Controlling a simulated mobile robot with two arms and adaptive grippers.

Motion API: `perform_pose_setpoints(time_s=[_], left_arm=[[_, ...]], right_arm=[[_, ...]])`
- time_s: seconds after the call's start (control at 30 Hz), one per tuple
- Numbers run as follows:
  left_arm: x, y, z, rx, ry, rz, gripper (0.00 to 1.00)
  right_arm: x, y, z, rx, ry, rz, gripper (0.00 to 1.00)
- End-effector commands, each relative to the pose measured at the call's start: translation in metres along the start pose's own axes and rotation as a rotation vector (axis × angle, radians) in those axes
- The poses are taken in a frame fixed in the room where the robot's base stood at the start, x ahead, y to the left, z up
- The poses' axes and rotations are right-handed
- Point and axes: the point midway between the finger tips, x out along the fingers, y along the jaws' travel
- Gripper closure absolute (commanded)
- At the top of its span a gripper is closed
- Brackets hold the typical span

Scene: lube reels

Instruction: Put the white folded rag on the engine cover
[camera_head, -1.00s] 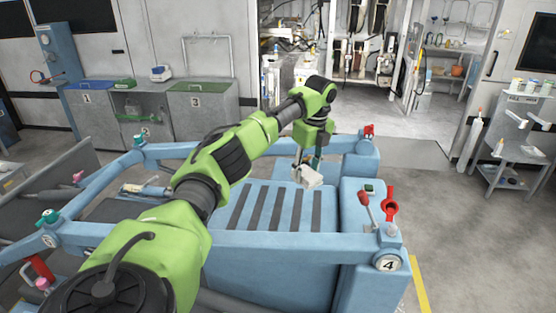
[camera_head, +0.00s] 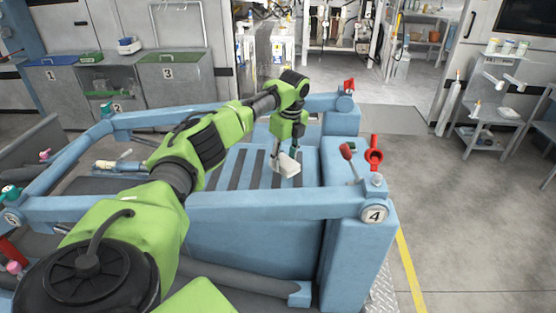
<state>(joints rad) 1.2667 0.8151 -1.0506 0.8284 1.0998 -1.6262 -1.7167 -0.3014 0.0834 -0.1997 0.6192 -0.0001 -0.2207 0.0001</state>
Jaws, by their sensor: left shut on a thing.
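The white folded rag (camera_head: 287,164) hangs tilted from my left gripper (camera_head: 283,154), which is shut on it. My left arm reaches from the lower left across the blue frame. The rag is over the slatted blue engine cover (camera_head: 226,168), near its far right part. I cannot tell whether the rag's lower edge touches the cover. The arm hides part of the cover's left side. My right gripper is not in view.
Blue frame rails (camera_head: 280,205) surround the cover. A blue post with a red-handled lever (camera_head: 348,152) and a red ring-shaped part (camera_head: 374,154) stands right of it. Bins (camera_head: 175,88) and a grey shelf (camera_head: 492,118) stand behind. The floor at right is clear.

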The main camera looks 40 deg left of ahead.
Motion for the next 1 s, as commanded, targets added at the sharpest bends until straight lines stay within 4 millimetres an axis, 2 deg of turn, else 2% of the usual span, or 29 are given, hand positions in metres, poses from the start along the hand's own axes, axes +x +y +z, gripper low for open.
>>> perform_pose_setpoints(time_s=[0.4,0.83,0.87,0.9,1.0], left_arm=[[0.046,0.000,-0.006,0.001,0.000,0.000,0.76],[0.054,0.000,-0.007,0.001,0.001,-0.001,0.76],[0.054,-0.001,-0.007,0.001,0.000,-0.001,0.54],[0.053,-0.001,-0.007,0.001,0.000,-0.001,0.44],[0.053,0.000,-0.007,0.001,0.000,-0.001,0.42]], right_arm=[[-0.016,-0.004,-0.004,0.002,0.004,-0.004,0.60],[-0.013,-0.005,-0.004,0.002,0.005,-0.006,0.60],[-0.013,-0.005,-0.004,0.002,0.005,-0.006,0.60],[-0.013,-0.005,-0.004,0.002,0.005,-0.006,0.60],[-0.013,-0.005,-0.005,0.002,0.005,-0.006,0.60]])
